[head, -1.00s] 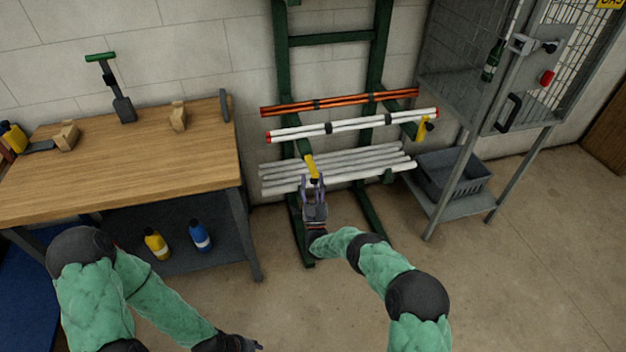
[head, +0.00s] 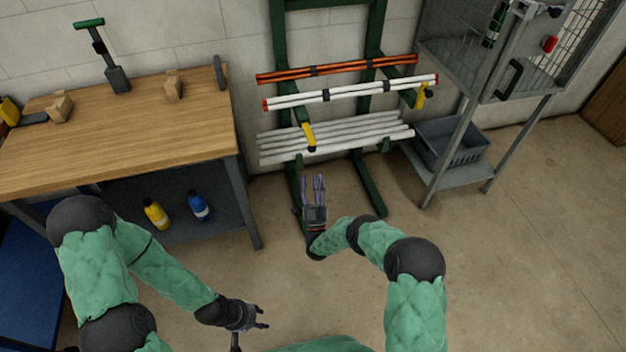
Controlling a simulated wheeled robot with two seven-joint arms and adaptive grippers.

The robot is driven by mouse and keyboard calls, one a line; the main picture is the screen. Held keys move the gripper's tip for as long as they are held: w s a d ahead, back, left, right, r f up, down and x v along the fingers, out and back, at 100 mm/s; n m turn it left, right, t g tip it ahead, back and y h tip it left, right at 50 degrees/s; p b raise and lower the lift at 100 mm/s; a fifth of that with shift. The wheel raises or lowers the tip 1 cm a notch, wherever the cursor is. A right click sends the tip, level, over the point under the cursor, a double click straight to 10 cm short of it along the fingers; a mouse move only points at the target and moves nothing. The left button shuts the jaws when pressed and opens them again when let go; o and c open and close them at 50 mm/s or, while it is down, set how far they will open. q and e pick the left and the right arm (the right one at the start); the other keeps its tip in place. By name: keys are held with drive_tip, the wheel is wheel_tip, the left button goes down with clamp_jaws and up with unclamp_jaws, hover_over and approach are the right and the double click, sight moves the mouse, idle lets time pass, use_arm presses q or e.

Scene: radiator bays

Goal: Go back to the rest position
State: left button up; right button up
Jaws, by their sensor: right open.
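My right gripper (head: 314,186) is in front of the green pipe rack, below the lowest pipes. Its fingers are apart and empty, pointing up towards the rack. A yellow-ended rack arm (head: 309,136) is just above the fingertips, clear of them. My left gripper (head: 262,317) is low over the floor at the bottom of the head view. Its two fingertips show a gap, and I see nothing between them.
The green rack (head: 377,190) carries orange pipes (head: 345,68), white pipes with red ends (head: 350,92) and grey-white pipes (head: 340,138). A wooden workbench (head: 120,125) stands left, a metal cage stand (head: 462,180) with a grey basket (head: 452,148) right. The floor between is open.

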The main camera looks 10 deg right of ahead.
idle(0.3)
wheel_tip(320, 180, down, 6)
drive_tip(key=w+r+n+g+y+p, duration=0.1)
drive_tip(key=w+g+y+p, duration=0.15)
drive_tip(key=g, duration=0.35)
drive_tip(key=s+a+f+g+y+p, duration=0.2)
drive_tip(key=s+a+f+g+y, duration=0.1)
drive_tip(key=s+f+g, duration=0.35)
drive_tip(key=s+a+r+g+y+p, duration=0.1)
drive_tip(key=s+g, duration=0.5)
drive_tip(key=s, duration=1)
drive_tip(key=s+a+r+n+g+y+p, duration=0.1)
drive_tip(key=s+g, duration=0.5)
drive_tip(key=s, duration=1)
wheel_tip(320, 180, up, 3)
drive_tip(key=shift+a+f+g+p, duration=0.15)
drive_tip(key=shift+a+g+p, duration=0.2)
drive_tip(key=shift+a+p, duration=0.1)
